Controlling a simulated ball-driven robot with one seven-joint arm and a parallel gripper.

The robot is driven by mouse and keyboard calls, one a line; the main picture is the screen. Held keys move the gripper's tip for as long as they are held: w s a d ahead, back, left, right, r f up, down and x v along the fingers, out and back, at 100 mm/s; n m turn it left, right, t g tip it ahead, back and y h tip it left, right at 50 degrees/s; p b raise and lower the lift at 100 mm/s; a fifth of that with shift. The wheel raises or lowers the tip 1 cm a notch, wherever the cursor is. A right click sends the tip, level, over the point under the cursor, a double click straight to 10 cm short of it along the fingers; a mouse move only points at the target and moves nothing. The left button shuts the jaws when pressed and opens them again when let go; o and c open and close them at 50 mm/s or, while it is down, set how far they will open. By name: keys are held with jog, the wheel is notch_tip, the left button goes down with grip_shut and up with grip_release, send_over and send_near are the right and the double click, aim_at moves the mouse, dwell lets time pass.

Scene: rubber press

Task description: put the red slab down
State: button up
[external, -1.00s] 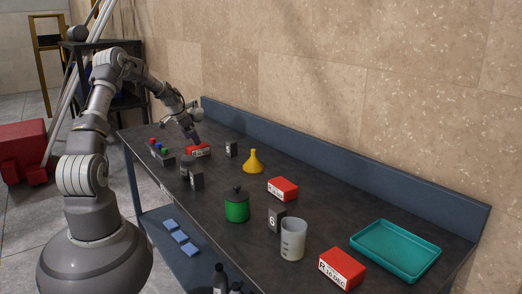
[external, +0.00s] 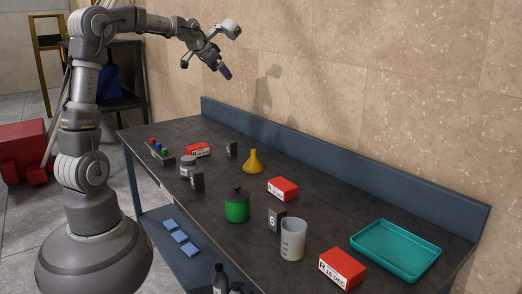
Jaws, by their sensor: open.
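Three red slabs with white labels lie on the dark bench. The far red slab (external: 198,149) is at the back left, the middle red slab (external: 283,188) is near the bench's centre, and the near red slab (external: 342,268) is at the front right. My gripper (external: 225,73) is raised well above the far slab, apart from it and to its right in the picture. It is open and holds nothing that I can see.
A small dark number block (external: 231,149) and a yellow funnel (external: 253,162) stand right of the far slab. A green canister (external: 236,206), a clear beaker (external: 292,240) and a teal tray (external: 396,250) are nearer. Bare bench (external: 330,205) lies between the middle slab and the tray.

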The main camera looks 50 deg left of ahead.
jog(key=s+d+r+t, duration=0.2)
jog(key=s+d+r, duration=0.2)
jog(key=r, duration=0.5)
jog(key=s+d+r+t+h, duration=0.1)
jog(key=s+d+r+t, duration=0.1)
jog(key=s+d+r, duration=0.3)
jog(key=s+d+r+t+h, duration=0.1)
jog(key=s+d+r+t, duration=0.2)
jog(key=d+r, duration=0.8)
notch_tip(320, 180, up, 3)
jog(key=shift+s+r, duration=0.1)
jog(key=shift+s, duration=0.65)
jog(key=shift+o, duration=0.4)
